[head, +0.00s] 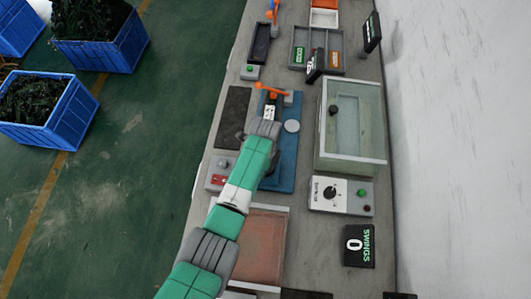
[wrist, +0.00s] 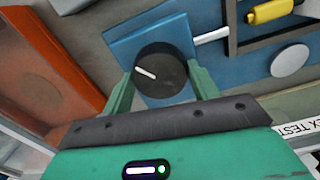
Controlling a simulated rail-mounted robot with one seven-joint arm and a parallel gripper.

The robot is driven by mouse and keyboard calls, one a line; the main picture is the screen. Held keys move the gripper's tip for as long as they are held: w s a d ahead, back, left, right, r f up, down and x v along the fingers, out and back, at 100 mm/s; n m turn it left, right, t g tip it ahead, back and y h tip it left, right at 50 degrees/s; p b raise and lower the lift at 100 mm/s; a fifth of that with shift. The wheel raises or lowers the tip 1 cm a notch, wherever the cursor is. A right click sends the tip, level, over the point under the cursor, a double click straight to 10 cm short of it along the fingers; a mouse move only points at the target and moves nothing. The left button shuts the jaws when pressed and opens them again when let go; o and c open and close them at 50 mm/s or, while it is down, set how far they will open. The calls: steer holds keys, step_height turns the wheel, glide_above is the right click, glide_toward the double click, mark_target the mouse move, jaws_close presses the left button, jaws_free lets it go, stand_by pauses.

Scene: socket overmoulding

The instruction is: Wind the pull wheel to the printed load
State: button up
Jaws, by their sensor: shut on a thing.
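The pull wheel (wrist: 160,72) is a black round knob with a white pointer line, on a blue block (wrist: 130,38) in the wrist view. The line slants toward the upper left. My gripper (wrist: 164,82) has its two green fingers on either side of the knob, shut on it. In the head view my arm reaches over the blue plate (head: 283,178), and my wrist hides the knob. A silver rod (wrist: 212,35) runs from the block to the right. No printed load can be read in either view.
An orange lever (head: 273,90) stands just beyond my wrist. A pale disc (head: 292,126) lies on the blue plate. Floor at left holds blue crates (head: 118,55).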

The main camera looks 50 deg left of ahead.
stand_by(0.5)
steer(key=o, duration=1)
steer(key=shift+c, duration=0.2)
steer(key=shift+r, duration=0.1)
step_height(320, 180, up, 8)
steer(key=shift+f+p, duration=0.15)
steer(key=shift+p, duration=0.75)
